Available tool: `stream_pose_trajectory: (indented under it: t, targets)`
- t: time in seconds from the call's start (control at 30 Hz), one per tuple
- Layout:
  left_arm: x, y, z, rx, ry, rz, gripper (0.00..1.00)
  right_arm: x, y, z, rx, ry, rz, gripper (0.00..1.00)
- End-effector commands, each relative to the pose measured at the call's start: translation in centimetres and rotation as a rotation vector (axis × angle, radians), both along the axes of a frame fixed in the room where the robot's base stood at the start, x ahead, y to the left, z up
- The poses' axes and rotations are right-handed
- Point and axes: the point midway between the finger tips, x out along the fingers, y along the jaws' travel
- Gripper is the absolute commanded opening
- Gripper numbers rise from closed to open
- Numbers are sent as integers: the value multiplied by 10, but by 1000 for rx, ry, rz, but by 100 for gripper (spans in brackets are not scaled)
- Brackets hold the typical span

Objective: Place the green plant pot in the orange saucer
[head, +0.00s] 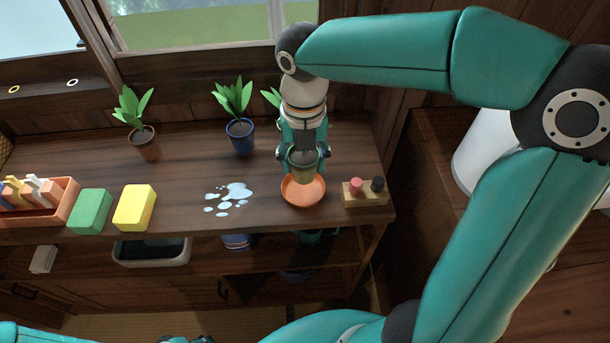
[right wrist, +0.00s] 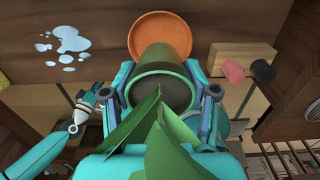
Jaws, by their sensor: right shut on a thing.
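The green plant pot (head: 304,171) is held upright between the fingers of my right gripper (head: 303,157), which is shut on it. Its leaves (head: 271,97) show behind the gripper. In the right wrist view the pot (right wrist: 160,72) shows between the fingers, with leaves close to the camera. The orange saucer (head: 303,195) lies on the bench at the pot's base; it also shows in the right wrist view (right wrist: 160,28). The pot overlaps the saucer's far part in the head view; I cannot tell whether they touch. My left gripper (right wrist: 92,103) shows small in the right wrist view, its jaws unclear.
A wooden block with red and black knobs (head: 365,193) stands right of the saucer. A water spill (head: 229,198) lies to the left. A blue pot (head: 240,136) and a brown pot (head: 144,144) stand behind. Yellow (head: 134,207) and green (head: 90,211) sponges lie farther left.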

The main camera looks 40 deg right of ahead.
Motion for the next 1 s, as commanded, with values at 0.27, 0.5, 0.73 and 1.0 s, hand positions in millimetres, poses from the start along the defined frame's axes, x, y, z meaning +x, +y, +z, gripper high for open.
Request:
stream_pose_trajectory:
  t: [0.27, 0.5, 0.73, 1.0]
  targets:
    - [0, 0, -6, 0, 0, 0, 40, 0, 0, -26, 0, 2, 0, 14]
    - [0, 0, -9, 0, 0, 0, 40, 1, 1, -49, 1, -1, 1, 14]
    - [0, 0, -9, 0, 0, 0, 40, 1, 1, -49, 0, -1, 1, 14]
    - [0, 0, -10, 0, 0, 0, 40, 1, 1, -51, 0, 0, 1, 84]
